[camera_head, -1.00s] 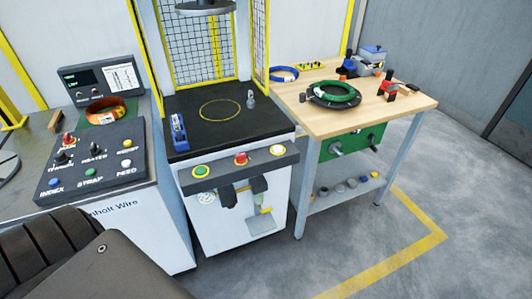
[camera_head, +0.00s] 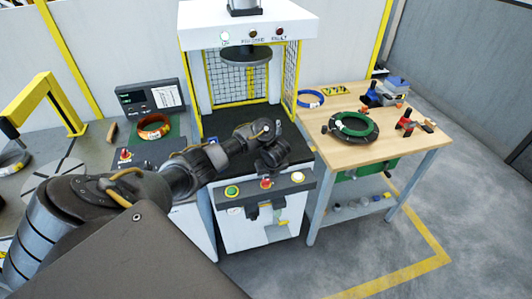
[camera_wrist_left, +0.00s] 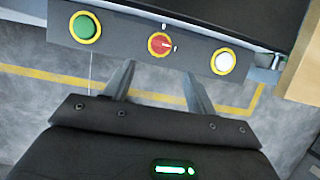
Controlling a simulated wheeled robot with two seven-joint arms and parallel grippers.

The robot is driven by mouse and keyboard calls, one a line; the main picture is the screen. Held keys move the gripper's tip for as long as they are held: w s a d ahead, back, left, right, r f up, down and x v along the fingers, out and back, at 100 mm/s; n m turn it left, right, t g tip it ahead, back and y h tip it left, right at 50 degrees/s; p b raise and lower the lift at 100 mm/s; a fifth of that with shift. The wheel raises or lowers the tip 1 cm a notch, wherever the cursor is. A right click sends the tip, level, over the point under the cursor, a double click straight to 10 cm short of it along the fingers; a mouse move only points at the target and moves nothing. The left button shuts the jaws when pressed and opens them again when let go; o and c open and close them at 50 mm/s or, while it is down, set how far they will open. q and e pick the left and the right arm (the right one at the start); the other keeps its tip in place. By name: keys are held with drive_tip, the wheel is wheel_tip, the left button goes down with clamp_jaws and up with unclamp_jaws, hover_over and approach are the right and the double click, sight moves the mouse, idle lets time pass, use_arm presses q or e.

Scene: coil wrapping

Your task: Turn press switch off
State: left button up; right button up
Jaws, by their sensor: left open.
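The press switch is a red rotary knob (camera_head: 266,184) in the middle of the dark panel on the press front. In the left wrist view the red knob (camera_wrist_left: 160,44) sits on a yellow ring, with a small white pointer and marks beside it. My left gripper (camera_wrist_left: 158,82) is open and empty, its two fingers apart and pointing toward the panel, one on each side of the knob's line. In the head view my left gripper (camera_head: 273,160) hangs just above the knob; its fingertips are hard to make out. My right gripper is in neither view.
A green button (camera_head: 232,191) and a white button (camera_head: 298,177) flank the knob. The press table (camera_head: 235,118) lies behind. A wooden bench (camera_head: 345,155) with a green coil (camera_head: 354,125) stands right. A coil winder console (camera_head: 150,98) stands left.

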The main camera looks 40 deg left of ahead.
sight(266, 180)
use_arm(q)
drive_tip(key=b+x, duration=0.1)
drive_tip(key=x, duration=0.4)
drive_tip(key=b+x, duration=0.2)
drive_tip(key=x, duration=0.3)
drive_tip(key=shift+w+a+f, duration=0.1)
drive_tip(key=shift+w+a, duration=0.1)
drive_tip(key=shift+a, duration=0.1)
drive_tip(key=c, duration=1)
